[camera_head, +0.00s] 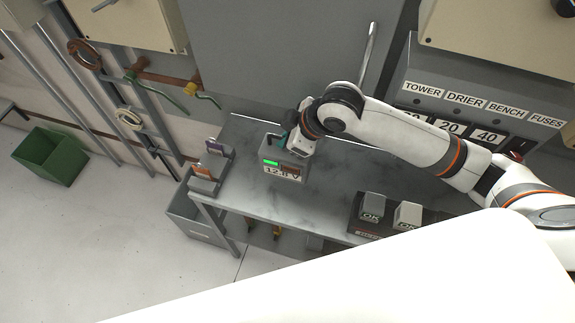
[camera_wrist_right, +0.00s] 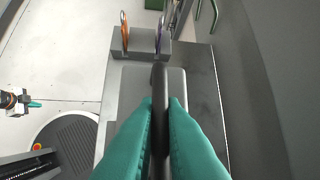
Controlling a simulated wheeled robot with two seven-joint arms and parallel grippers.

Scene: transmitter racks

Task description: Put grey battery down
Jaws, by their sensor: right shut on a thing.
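The grey battery (camera_head: 284,174) is a box with a green light and a "12.8 V" label on its front, over the bench (camera_head: 335,172) near its left end. My right gripper (camera_head: 284,144) is above it, shut on its dark handle (camera_wrist_right: 159,85). In the right wrist view, the teal fingers (camera_wrist_right: 160,125) close on this handle, with the grey box below. I cannot tell whether its underside touches the bench. My left gripper (camera_wrist_right: 33,104) seems to show only as a small teal tip at the left edge of the right wrist view; its jaws are unclear.
Grey holders with an orange plate (camera_head: 206,173) and a purple plate (camera_head: 214,145) stand left of the battery. A panel (camera_head: 450,88) rises behind. Bare bench lies between battery and rack.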

